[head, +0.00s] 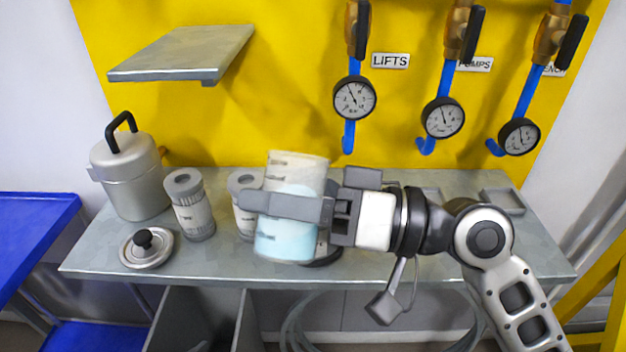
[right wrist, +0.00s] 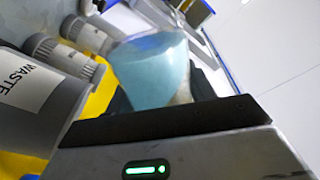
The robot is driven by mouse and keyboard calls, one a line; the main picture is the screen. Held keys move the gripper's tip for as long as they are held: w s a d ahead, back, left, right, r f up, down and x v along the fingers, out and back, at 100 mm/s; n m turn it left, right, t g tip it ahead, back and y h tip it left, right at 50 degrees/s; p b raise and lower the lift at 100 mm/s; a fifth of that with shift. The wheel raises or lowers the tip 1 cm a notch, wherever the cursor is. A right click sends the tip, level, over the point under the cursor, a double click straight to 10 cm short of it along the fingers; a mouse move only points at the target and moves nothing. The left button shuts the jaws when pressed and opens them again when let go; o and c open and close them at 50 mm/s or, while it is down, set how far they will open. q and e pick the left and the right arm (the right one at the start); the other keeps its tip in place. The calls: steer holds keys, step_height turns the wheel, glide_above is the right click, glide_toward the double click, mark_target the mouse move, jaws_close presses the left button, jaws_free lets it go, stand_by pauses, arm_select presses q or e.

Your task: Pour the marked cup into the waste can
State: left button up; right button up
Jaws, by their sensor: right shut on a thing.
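My right gripper (head: 262,203) reaches in from the right and is shut on a clear cup (head: 284,238) holding pale blue liquid. Dark marks show on the cup's side. In the head view the cup is raised in front of the bench and leans only slightly. The cup also shows in the right wrist view (right wrist: 155,72). The waste can (right wrist: 40,88), a grey cylinder with a white WASTE label, is close beside the gripper in that view. In the head view it seems mostly hidden behind the cup and gripper. My left gripper is not in view.
Two grey canisters (head: 190,208) (head: 240,184) stand left of the cup. A metal pot (head: 132,180) and a loose lid (head: 146,249) are farther left. A shelf (head: 185,52) and several gauges (head: 354,98) are on the yellow wall. A shallow tray (head: 503,201) lies at right.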

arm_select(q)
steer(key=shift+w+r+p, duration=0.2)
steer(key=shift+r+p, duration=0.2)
arm_select(e)
steer(key=shift+w+f+m, duration=0.1)
steer(key=shift+m, duration=0.5)
arm_select(q)
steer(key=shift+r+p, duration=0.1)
steer(key=shift+p, duration=0.4)
arm_select(e)
steer(key=shift+m, duration=0.3)
arm_select(q)
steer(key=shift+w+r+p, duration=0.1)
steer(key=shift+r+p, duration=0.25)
steer(key=shift+p, duration=0.05)
arm_select(e)
steer(key=shift+r+m, duration=0.3)
arm_select(q)
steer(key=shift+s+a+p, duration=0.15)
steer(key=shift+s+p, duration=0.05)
steer(key=shift+p, duration=0.35)
arm_select(e)
steer(key=shift+r+m, duration=0.15)
steer(key=shift+m, duration=0.15)
